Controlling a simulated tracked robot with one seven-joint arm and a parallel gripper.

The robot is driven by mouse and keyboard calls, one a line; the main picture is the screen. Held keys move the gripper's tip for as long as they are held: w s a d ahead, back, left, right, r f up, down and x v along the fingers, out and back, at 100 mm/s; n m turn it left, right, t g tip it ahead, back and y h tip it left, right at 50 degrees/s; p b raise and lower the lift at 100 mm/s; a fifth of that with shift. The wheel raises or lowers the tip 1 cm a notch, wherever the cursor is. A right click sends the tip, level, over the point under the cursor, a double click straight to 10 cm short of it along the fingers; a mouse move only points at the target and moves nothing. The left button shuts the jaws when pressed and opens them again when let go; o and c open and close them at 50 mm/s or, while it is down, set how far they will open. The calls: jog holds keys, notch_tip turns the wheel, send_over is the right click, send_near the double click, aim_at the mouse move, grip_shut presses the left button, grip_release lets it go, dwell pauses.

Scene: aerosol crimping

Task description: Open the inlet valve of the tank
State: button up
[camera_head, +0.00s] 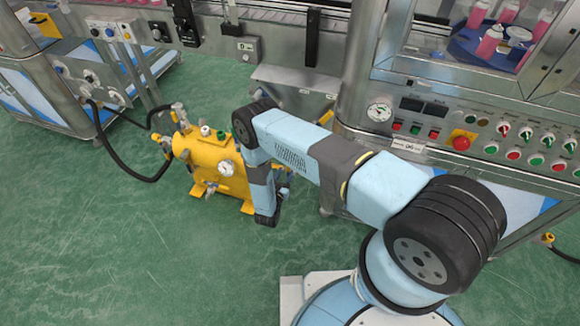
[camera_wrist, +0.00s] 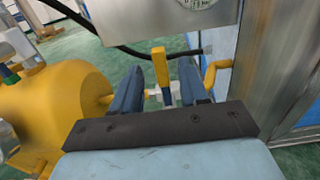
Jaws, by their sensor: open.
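The yellow tank (camera_head: 207,158) stands on the green floor, with a round gauge and fittings on top. My arm hides part of its right end. In the wrist view the tank (camera_wrist: 62,98) is at the left. A valve with an upright yellow lever (camera_wrist: 159,62), blue lower down, sits on the pipe at the tank's end. My gripper (camera_wrist: 161,75) is open, with one finger on each side of the lever. The lever appears between the fingers, with gaps on both sides. I cannot tell how deep between them it lies.
A yellow elbow pipe (camera_wrist: 216,68) stands right of the gripper, near a steel cabinet wall (camera_wrist: 272,65). A black hose (camera_wrist: 150,53) passes behind the lever. The machine panel (camera_head: 470,140) is at the right. Green floor (camera_head: 130,245) is clear at front left.

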aim_at(288, 171)
jog(key=shift+x, duration=2.55)
grip_shut()
